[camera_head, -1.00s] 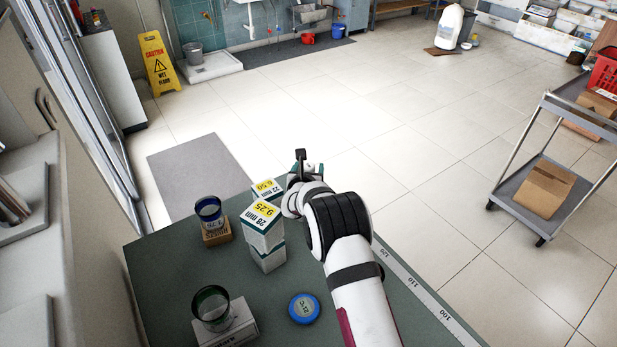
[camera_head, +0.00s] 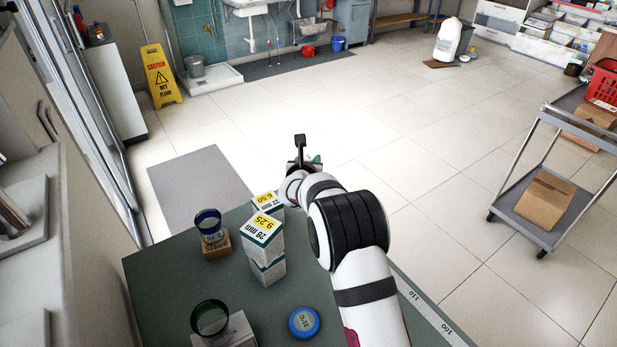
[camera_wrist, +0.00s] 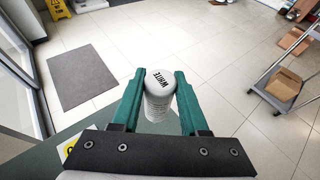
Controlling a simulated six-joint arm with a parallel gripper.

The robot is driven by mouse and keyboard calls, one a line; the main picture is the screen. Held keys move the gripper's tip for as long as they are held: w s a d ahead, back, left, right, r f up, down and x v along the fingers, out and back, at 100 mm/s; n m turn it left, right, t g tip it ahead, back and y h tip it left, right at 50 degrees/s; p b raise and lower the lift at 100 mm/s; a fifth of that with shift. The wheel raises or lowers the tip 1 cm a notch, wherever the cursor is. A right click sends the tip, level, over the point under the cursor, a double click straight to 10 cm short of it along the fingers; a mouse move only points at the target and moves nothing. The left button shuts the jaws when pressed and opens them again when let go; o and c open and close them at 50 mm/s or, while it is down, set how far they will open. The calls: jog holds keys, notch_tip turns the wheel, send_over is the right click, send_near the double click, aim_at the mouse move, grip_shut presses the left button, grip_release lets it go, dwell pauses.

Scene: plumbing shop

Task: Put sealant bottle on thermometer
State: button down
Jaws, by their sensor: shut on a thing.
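The sealant bottle (camera_wrist: 159,100), white with "WHITE" on its top, is held between the two green fingers of my gripper (camera_wrist: 158,98) in the wrist view. In the head view my gripper (camera_head: 303,163) is beyond the boxes at the far part of the counter, and my arm hides most of the bottle. The thermometer (camera_head: 304,322) is a round blue disc with a pale face reading about 21°C. It lies flat on the green counter near the front, left of my forearm and well apart from the gripper.
Stacked white boxes (camera_head: 264,245) with yellow price labels stand between the gripper and the thermometer. A dark-rimmed glass on a brown box (camera_head: 217,246) stands left, and a green glass (camera_head: 210,318) on a white box at front left. A ruler strip (camera_head: 430,312) runs along the right counter edge.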

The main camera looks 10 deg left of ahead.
notch_tip(320, 180, up, 2)
jog(key=shift+r, duration=0.25)
jog(key=shift+s+a+r, duration=0.1)
jog(key=shift+s+r, duration=0.1)
jog(key=shift+s, duration=0.05)
jog(key=s+d+r+m+h, duration=0.1)
jog(key=s+d+m+h, duration=0.1)
jog(key=s, duration=0.6)
jog(key=s+d+r+m+h, duration=0.1)
jog(key=s+d+m+h, duration=0.1)
jog(key=s, duration=0.7)
jog(key=s+d+r+m+g+h, duration=0.2)
jog(key=s+d+m+h, duration=0.25)
jog(key=s+d, duration=1)
jog(key=s+a+f, duration=0.2)
jog(key=a+f, duration=0.9)
jog(key=a, duration=0.1)
jog(key=shift+a+f+n, duration=0.25)
jog(key=shift+a+n, duration=0.1)
